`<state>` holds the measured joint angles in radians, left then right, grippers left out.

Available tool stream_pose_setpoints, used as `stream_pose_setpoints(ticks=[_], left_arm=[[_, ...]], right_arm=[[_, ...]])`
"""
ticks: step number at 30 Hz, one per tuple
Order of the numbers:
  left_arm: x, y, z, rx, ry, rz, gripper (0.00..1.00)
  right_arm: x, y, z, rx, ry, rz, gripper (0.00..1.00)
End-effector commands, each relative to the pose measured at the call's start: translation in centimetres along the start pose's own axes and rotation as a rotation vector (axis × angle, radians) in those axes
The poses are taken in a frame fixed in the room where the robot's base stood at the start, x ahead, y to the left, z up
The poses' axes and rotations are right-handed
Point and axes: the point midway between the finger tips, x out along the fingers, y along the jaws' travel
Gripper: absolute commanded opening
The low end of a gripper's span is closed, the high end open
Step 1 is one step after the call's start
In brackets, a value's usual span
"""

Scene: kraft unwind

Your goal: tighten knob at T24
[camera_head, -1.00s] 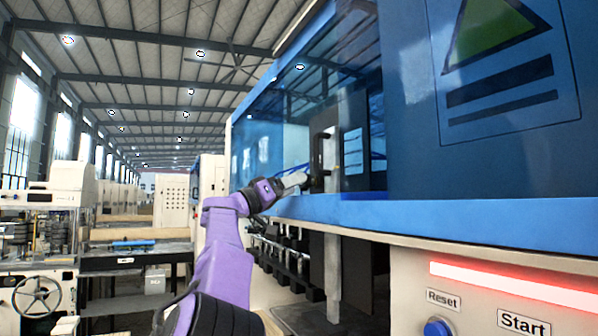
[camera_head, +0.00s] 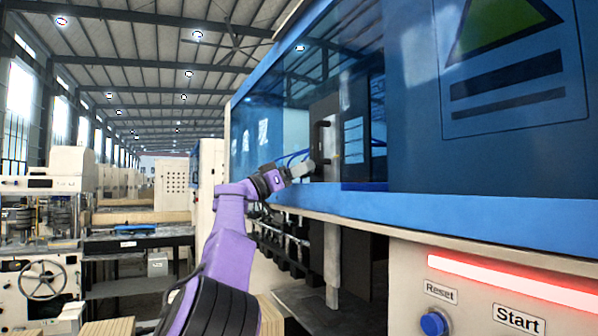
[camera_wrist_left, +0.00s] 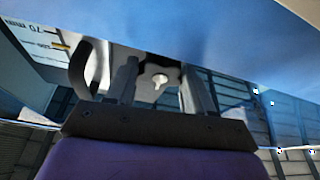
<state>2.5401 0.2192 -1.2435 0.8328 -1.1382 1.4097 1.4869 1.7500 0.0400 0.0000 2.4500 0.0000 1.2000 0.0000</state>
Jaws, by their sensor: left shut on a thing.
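My left gripper (camera_head: 309,168) reaches into the opening of the blue machine, just below a black handle (camera_head: 321,137) on a dark panel. In the left wrist view, a small pale metal knob (camera_wrist_left: 159,79) sits between the two fingers of my left gripper (camera_wrist_left: 162,75). The gripper is shut on it, though the contact itself is hard to see. The black handle also shows in the wrist view, left of the fingers (camera_wrist_left: 82,68). No T24 label is readable. My right gripper is out of view.
The machine's blue lower rail (camera_head: 430,205) runs beneath the opening. The Reset button (camera_head: 433,323) and Start label (camera_head: 519,319) are at the lower right. Another machine (camera_head: 45,240) stands at the far left.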

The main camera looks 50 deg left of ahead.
Motion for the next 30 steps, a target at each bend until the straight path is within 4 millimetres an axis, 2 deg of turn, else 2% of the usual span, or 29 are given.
stream_pose_setpoints(ticks=[5,13,14,15,24,26,30], left_arm=[[0.0,-0.1,0.1,0.137,-0.001,0.056,0.22],[-0.1,-0.1,0.1,0.147,-0.001,0.059,0.22],[-0.1,-0.1,0.1,0.147,-0.001,0.059,0.55],[-0.1,-0.1,0.1,0.147,-0.001,0.058,0.63],[-0.3,-0.1,0.1,0.146,0.000,0.059,0.63],[-0.9,-0.2,0.4,0.147,0.000,0.058,0.63],[-4.1,-0.4,0.7,0.147,0.003,0.058,0.63]], right_arm=[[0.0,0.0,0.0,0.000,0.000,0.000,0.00],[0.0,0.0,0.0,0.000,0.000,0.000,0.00],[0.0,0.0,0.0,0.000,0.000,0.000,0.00],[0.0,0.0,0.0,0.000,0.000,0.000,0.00],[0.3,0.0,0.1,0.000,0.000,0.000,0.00],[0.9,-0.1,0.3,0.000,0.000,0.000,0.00],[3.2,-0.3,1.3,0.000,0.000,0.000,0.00]])
